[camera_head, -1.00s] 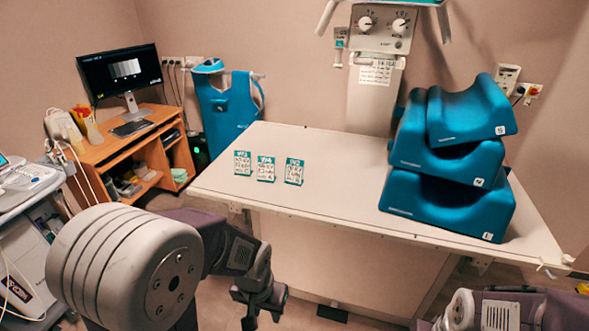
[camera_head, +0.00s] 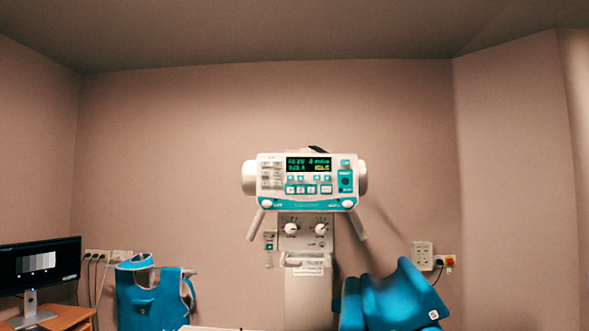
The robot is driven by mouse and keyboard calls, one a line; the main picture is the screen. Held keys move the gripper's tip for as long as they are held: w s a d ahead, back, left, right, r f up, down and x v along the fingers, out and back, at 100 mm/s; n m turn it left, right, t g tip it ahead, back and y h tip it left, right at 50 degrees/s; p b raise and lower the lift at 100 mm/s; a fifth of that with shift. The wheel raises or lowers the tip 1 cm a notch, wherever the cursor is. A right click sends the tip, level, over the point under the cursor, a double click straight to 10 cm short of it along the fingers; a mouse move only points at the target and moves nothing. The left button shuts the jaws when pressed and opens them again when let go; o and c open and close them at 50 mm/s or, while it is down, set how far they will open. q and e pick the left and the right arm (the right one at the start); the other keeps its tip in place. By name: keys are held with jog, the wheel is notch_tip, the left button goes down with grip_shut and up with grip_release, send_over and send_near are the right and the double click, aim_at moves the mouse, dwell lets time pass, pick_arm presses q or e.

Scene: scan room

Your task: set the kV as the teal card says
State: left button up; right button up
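The white and teal x-ray control head (camera_head: 305,182) stands in the middle of the view on a pale column. Its dark display (camera_head: 308,164) has green and yellow characters, too small to read surely. Rows of small teal buttons (camera_head: 308,189) sit under the display, with a larger teal panel to their right. Two round knobs (camera_head: 291,229) are on the grey box below the head. The teal-headed cards are out of view now. Neither of my grippers is in view.
Blue foam cushions (camera_head: 395,300) are at lower right. A blue apron (camera_head: 152,295) hangs at lower left, beside a monitor (camera_head: 38,266) on a wooden desk (camera_head: 70,318). Only a sliver of the table's far edge shows at the bottom. The wall around the control head is clear.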

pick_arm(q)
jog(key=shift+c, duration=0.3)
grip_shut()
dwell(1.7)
